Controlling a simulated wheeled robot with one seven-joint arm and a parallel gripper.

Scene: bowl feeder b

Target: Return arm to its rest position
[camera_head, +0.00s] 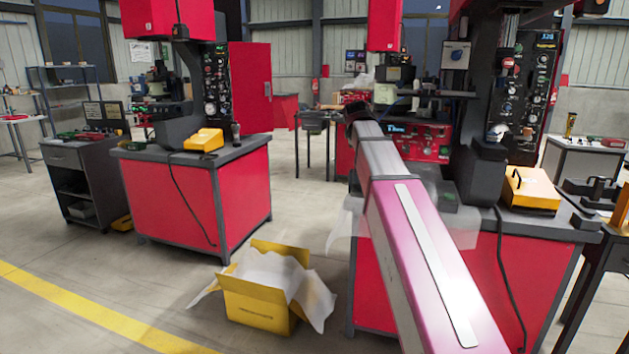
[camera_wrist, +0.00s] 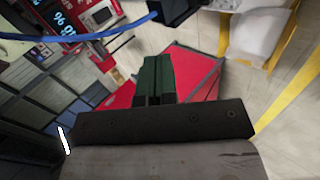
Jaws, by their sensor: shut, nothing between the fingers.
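My arm (camera_head: 415,235) reaches from the lower right of the head view up to the middle, in front of the right-hand red machine bench (camera_head: 375,285). Its far end is dark and small there, and I cannot make out the fingers in that view. In the wrist view my gripper (camera_wrist: 157,62) shows as two dark green fingers side by side beyond a dark bar. They are shut with nothing between them. Red bench surfaces and grey floor lie behind them.
An open yellow box (camera_head: 258,306) with white lining stands on the floor left of my arm. Another red bench (camera_head: 170,205) stands at left. A yellow case (camera_head: 530,190) sits on the right bench. Open floor lies at front left, around a yellow line (camera_head: 95,312).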

